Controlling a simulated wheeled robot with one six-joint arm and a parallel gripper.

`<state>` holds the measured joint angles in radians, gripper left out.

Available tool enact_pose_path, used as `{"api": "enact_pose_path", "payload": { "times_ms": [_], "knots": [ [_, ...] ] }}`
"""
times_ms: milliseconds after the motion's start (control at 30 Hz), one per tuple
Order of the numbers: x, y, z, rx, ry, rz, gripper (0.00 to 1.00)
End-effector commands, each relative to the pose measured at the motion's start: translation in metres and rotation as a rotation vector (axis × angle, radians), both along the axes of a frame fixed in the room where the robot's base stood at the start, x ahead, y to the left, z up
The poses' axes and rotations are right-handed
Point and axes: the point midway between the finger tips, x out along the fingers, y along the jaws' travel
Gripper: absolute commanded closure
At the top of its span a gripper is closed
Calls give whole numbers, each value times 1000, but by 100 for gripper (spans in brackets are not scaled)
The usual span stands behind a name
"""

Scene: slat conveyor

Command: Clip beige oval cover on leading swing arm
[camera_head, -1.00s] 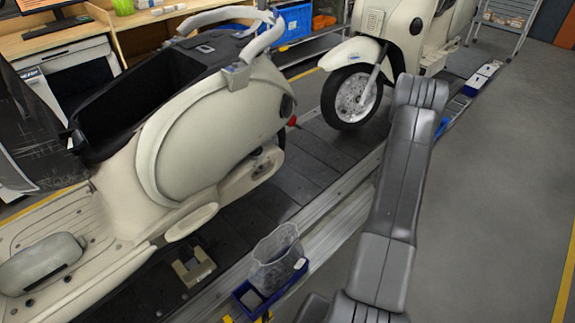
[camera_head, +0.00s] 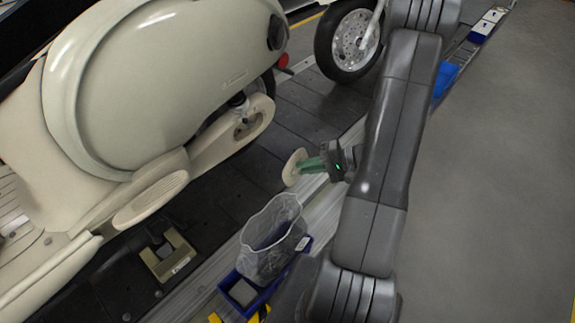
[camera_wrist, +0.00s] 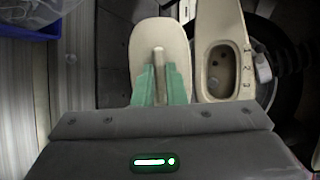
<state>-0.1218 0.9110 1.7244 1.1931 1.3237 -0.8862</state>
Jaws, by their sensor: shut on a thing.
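My gripper (camera_head: 318,164) is shut on the beige oval cover (camera_head: 294,167), which it holds above the conveyor's edge. The wrist view shows the green fingers (camera_wrist: 160,84) closed on a rib in the middle of the cover (camera_wrist: 143,42). The swing arm (camera_head: 222,137) of the nearer cream scooter lies to the left of the cover in the head view. In the wrist view the swing arm (camera_wrist: 222,50) shows an open oval recess with holes, beside the cover on its right. The cover and the swing arm are apart.
A blue bin (camera_head: 244,294) with a clear plastic bag (camera_head: 270,240) stands at the conveyor edge below my gripper. A beige block (camera_head: 168,256) sits on the dark slats. A second scooter's front wheel (camera_head: 350,43) is behind. The floor (camera_head: 490,190) at right is clear.

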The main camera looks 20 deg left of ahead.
Motion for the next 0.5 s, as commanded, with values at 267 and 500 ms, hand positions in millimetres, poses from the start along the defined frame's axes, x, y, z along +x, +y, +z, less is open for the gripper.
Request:
{"api": "enact_pose_path", "payload": {
  "times_ms": [267,500],
  "knots": [
    [-1,47,15,313,-49,-96,100],
    [1,60,35,416,-76,-169,100]
  ]
}}
